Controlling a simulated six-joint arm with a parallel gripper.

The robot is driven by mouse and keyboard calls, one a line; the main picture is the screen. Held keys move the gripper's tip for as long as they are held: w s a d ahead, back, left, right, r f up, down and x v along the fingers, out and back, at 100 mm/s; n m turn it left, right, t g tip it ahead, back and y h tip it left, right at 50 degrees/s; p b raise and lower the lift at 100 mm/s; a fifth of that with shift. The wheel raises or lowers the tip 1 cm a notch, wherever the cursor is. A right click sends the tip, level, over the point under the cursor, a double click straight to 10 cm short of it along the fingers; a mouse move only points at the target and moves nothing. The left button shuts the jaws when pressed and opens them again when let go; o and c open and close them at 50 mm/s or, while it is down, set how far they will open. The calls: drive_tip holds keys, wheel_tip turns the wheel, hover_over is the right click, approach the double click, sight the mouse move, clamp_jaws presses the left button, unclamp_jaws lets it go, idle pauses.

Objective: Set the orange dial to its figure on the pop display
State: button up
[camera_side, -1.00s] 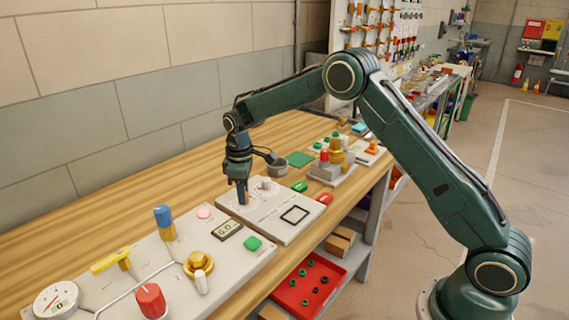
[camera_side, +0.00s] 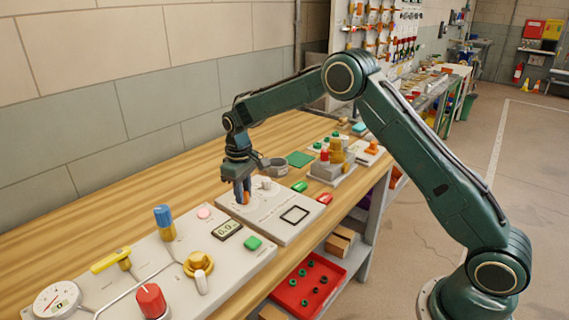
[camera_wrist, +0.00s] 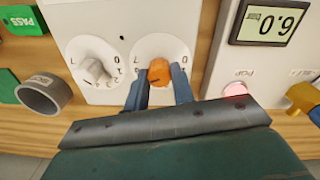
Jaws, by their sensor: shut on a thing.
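The orange dial (camera_wrist: 159,72) sits on a white round scale with figures at its rim, on a pale panel (camera_side: 262,219). It also shows in the side view (camera_side: 246,198). My gripper (camera_wrist: 159,82) is shut on the dial, with one finger on each side; in the side view it (camera_side: 243,197) points straight down. Fingers and palm hide part of the scale, and I cannot tell which figure the dial points to. A small grey display (camera_side: 227,229) on the nearer panel appears upside down in the wrist view (camera_wrist: 275,22), seemingly reading 6.0.
A white dial (camera_wrist: 93,70) stands close beside the orange one. A grey cup (camera_wrist: 43,93) and a green PASS block (camera_wrist: 22,20) are near it. The nearer panel carries a yellow valve (camera_side: 198,265), blue handle (camera_side: 164,220) and red knob (camera_side: 151,300).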

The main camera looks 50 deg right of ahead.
drive_tip(key=shift+m, duration=0.5)
drive_tip(key=o, duration=1)
wheel_tip(320, 180, up, 14)
drive_tip(key=shift+a, duration=0.15)
drive_tip(key=shift+s, duration=0.1)
idle(0.4)
